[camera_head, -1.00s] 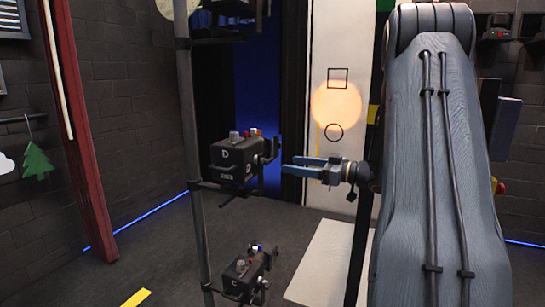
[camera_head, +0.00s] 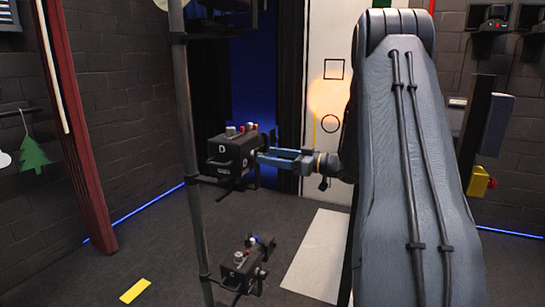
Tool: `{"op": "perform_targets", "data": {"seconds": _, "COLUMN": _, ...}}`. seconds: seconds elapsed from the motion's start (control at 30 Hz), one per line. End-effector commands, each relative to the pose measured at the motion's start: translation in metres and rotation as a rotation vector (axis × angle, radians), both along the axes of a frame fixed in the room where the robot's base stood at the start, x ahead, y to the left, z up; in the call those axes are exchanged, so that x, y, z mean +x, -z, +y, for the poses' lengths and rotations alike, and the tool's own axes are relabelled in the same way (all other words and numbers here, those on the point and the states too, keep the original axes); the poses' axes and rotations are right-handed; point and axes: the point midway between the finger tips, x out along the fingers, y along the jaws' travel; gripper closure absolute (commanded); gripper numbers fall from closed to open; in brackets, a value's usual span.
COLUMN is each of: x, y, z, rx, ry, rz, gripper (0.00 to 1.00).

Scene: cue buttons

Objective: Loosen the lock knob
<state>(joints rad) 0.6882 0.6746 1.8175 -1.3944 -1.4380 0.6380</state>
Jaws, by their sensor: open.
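A black box marked D (camera_head: 222,152) is mounted on a dark upright pole (camera_head: 197,230). Small grey, red and white controls (camera_head: 240,129) sit on its top. I cannot tell which small part is the lock knob; it may be hidden at the box's right side. My gripper (camera_head: 264,157) has blue fingers, is open and points left. Its fingertips are at the right side of box D, beside its bracket. Whether they touch it or surround anything is too small to tell.
A second black box marked C (camera_head: 240,268) hangs lower on the pole, with a blue control on top. More dark equipment (camera_head: 222,12) is above. A red post (camera_head: 80,130) stands left. A white panel (camera_head: 318,50) stands behind my gripper. Open floor lies at the lower left.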

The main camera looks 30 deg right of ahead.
Motion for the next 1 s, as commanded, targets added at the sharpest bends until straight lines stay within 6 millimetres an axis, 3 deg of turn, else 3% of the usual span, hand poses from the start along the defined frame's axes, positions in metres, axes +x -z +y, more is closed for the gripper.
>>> {"op": "perform_targets", "data": {"seconds": 0.03, "x": -0.0001, "y": 0.0, "z": -0.0001, "rx": 0.0, "ry": 0.0, "rz": 0.0, "gripper": 0.39}}
{"op": "perform_targets", "data": {"seconds": 0.27, "x": -0.0002, "y": 0.0, "z": -0.0002, "rx": 0.0, "ry": 0.0, "rz": 0.0, "gripper": 0.78}}
{"op": "perform_targets", "data": {"seconds": 0.67, "x": -0.0002, "y": 0.0008, "z": 0.0, "rx": -0.058, "ry": 0.0, "rz": -0.045, "gripper": 0.79}}
{"op": "perform_targets", "data": {"seconds": 1.0, "x": -0.0005, "y": 0.0022, "z": 0.0008, "rx": -0.265, "ry": 0.0, "rz": -0.208, "gripper": 0.79}}
